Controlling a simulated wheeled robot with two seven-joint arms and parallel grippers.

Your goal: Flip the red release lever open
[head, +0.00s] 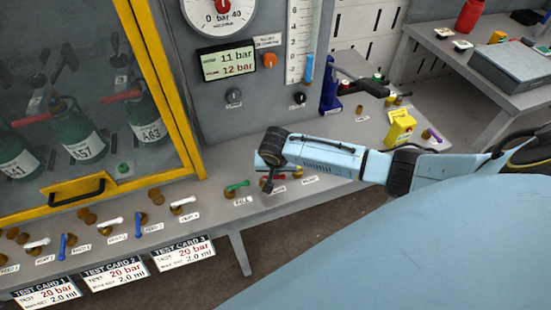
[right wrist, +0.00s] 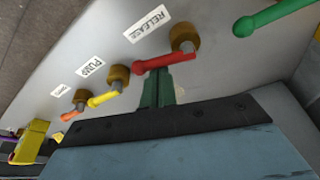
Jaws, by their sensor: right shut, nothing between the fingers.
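In the head view the right gripper (head: 267,184) hangs over the bench's front edge and hides most of the red lever. My left gripper is not in view.
A green lever (right wrist: 270,17) sits on one side of the red one; a yellow lever (right wrist: 104,98) and an orange lever (right wrist: 70,115) sit on the other. A gauge panel (head: 228,95) and a yellow-framed cabinet (head: 160,80) stand behind. A yellow box (head: 400,130) stands to the right.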

